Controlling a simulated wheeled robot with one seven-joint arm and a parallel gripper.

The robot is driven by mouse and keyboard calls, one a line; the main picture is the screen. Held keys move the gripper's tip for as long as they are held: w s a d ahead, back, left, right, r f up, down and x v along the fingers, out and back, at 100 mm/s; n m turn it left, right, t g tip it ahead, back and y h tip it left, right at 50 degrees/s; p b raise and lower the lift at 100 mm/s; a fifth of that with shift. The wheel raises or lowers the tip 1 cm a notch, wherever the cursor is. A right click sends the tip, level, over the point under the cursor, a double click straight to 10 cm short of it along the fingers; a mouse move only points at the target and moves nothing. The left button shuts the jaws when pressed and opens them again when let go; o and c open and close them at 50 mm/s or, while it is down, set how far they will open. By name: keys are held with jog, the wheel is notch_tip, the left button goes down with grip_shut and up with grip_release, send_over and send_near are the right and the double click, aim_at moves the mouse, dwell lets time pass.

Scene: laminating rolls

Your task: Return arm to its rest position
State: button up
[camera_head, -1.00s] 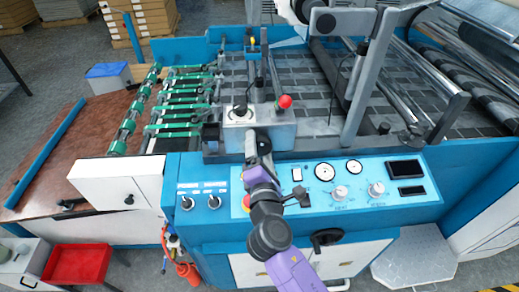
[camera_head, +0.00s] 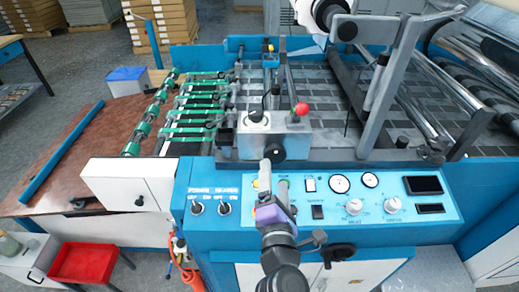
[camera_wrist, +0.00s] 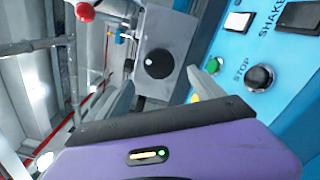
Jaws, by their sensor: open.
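My gripper (camera_head: 267,172) hangs in front of the laminating machine's blue control panel (camera_head: 330,205), just below the grey metal box (camera_head: 275,138) with a black knob. In the wrist view, the purple gripper body fills the bottom, with two grey fingers apart and nothing held between them (camera_wrist: 160,98). The same grey box (camera_wrist: 165,50) and knob lie beyond the fingers. The green button (camera_wrist: 214,66) and black STOP button (camera_wrist: 260,77) are on the right. Most of my arm is cut off at the lower edge of the head view.
Rollers and green-banded bars lie behind. A white cabinet (camera_head: 127,188) juts out at left, with a red tray (camera_head: 84,263) below.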

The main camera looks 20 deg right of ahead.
jog(key=a+m+y, duration=0.1)
jog(key=a+r+m+y, duration=0.1)
jog(key=a, duration=0.1)
jog(key=shift+w+a+r+t+y, duration=0.1)
jog(key=shift+w+r+t+y, duration=0.1)
jog(key=shift+t+y, duration=0.2)
jog(key=shift+s+a+f+m+y, duration=0.3)
jog(key=shift+s+a+m+y, duration=0.3)
jog(key=shift+s+m, duration=0.2)
jog(key=s+d+f+m+g, duration=0.1)
jog(key=s+m, duration=0.7)
jog(key=s, duration=0.9)
jog(key=s+d+f+m+g+y+b, duration=0.1)
jog(key=s+d+m, duration=0.5)
jog(key=s, duration=1.2)
notch_tip(320, 180, down, 2)
jog(key=m+g, duration=0.1)
jog(key=m, duration=0.1)
jog(key=shift+m+y, duration=0.3)
